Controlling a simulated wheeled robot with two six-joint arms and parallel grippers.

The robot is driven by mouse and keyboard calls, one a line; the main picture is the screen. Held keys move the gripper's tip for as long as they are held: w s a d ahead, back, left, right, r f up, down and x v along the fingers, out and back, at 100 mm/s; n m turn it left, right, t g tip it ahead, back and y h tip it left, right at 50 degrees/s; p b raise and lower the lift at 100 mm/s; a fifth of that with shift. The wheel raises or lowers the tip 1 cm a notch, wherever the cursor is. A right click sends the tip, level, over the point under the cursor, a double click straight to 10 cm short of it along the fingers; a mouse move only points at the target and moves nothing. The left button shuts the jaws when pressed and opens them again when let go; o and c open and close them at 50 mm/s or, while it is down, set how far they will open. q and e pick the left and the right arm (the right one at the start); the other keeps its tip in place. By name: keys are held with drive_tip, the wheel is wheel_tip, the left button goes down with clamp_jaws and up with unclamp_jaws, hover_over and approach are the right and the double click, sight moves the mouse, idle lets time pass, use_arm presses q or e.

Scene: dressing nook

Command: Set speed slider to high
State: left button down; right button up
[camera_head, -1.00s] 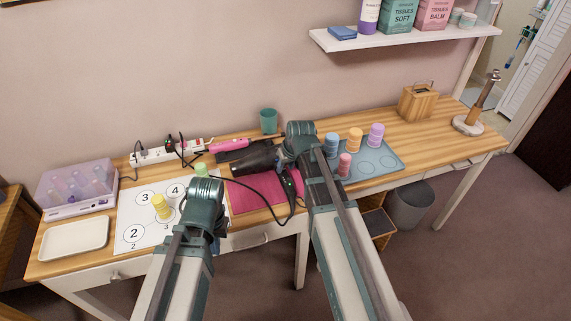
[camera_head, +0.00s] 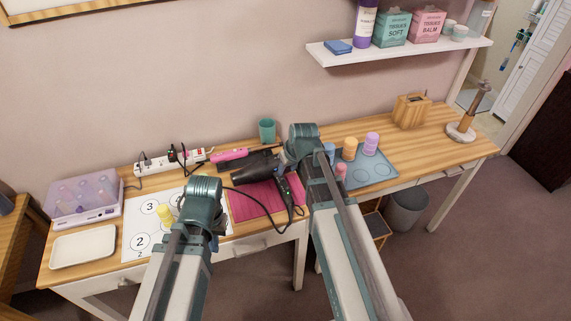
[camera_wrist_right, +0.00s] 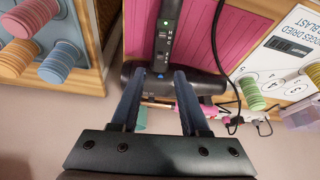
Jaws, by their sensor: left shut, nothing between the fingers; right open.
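A black hair dryer (camera_head: 255,163) lies on the pink mat, its barrel pointing left and its handle (camera_head: 287,195) toward me. In the right wrist view the handle (camera_wrist_right: 164,30) shows a small marked slider panel (camera_wrist_right: 162,45); the slider's exact setting is too small to tell. My right gripper (camera_wrist_right: 160,88) is open, its two fingers spread at the dryer's body (camera_wrist_right: 205,82); contact cannot be told. In the head view my right wrist hides its fingertips. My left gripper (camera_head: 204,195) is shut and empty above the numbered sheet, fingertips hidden.
The pink mat (camera_head: 250,205) borders the numbered white sheet (camera_head: 132,222), with a yellow roller (camera_head: 165,213). A power strip (camera_head: 150,167), pink tool (camera_head: 229,155) and teal cup (camera_head: 267,130) stand behind. The dryer's cord loops across the mat.

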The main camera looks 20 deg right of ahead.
drive_tip(key=p+v, duration=0.6)
drive_tip(key=v, duration=0.2)
drive_tip(key=shift+w, duration=0.1)
drive_tip(key=s+a+f+n+g+h, duration=0.1)
drive_tip(key=s+a+g, duration=0.3)
drive_tip(key=s+a, duration=1.1)
drive_tip(key=shift+s+f+n+g+h, duration=0.35)
drive_tip(key=shift+s+n+h, duration=0.2)
drive_tip(key=shift+s, duration=0.4)
